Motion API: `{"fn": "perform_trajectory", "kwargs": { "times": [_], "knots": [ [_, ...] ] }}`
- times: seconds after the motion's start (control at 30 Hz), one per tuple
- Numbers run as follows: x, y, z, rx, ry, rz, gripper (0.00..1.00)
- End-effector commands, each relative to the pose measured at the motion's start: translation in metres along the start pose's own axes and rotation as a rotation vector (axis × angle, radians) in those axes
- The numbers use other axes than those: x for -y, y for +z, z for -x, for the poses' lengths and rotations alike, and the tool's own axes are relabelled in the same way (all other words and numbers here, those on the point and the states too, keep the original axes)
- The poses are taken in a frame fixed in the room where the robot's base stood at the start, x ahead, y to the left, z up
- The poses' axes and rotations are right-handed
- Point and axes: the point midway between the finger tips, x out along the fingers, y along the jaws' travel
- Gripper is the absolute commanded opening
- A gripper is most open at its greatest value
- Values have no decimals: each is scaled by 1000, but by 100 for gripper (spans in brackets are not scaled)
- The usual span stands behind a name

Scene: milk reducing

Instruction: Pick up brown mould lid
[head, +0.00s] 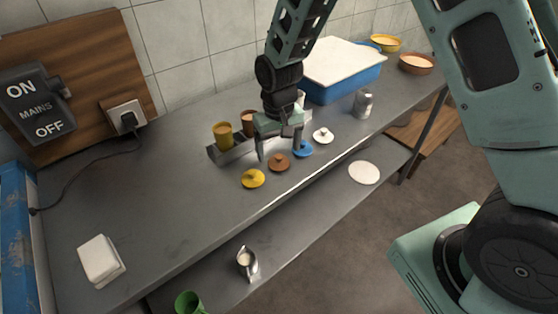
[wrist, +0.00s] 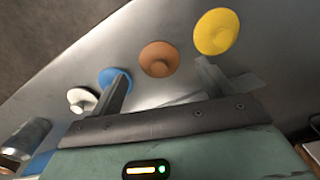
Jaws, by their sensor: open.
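The brown mould lid (head: 279,162) is a small round lid with a centre knob, lying on the grey metal counter between the yellow lid (head: 253,178) and the blue lid (head: 303,149). In the wrist view the brown lid (wrist: 159,59) lies beyond the fingers, near the middle of the gap between them. My gripper (head: 278,155) is open, pointing down over the row of lids; it also shows in the wrist view (wrist: 162,80). It holds nothing. One finger overlaps the blue lid (wrist: 114,79) in the wrist view; I cannot tell whether they touch.
A white lid (head: 323,136) ends the row. A yellow mould (head: 223,134) and a brown mould (head: 249,122) stand on a metal stand behind. A blue tub (head: 343,92) and a metal canister (head: 363,104) stand to the right. The counter's left part is mostly clear.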

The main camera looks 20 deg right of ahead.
Motion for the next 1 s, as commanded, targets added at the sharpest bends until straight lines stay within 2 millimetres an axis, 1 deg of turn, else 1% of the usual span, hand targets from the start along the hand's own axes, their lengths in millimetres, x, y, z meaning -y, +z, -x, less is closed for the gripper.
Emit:
{"fn": "perform_trajectory", "kwargs": {
  "times": [0.23, 0.37, 0.57, 0.6, 0.67, 0.7, 0.73, 1.0],
  "knots": [
    [-2, -2, -33, 3, 1, 0, 80],
    [-2, -2, -39, 0, 0, 0, 80],
    [-2, -2, -39, 0, 0, 0, 80],
    [-2, -2, -39, 0, 0, 0, 69],
    [-2, -2, -39, 0, 0, 0, 52],
    [-2, -2, -39, 0, 0, 0, 41],
    [-2, -2, -39, 0, 0, 0, 33],
    [-2, -2, -39, 0, 0, 0, 32]
  ]
}}
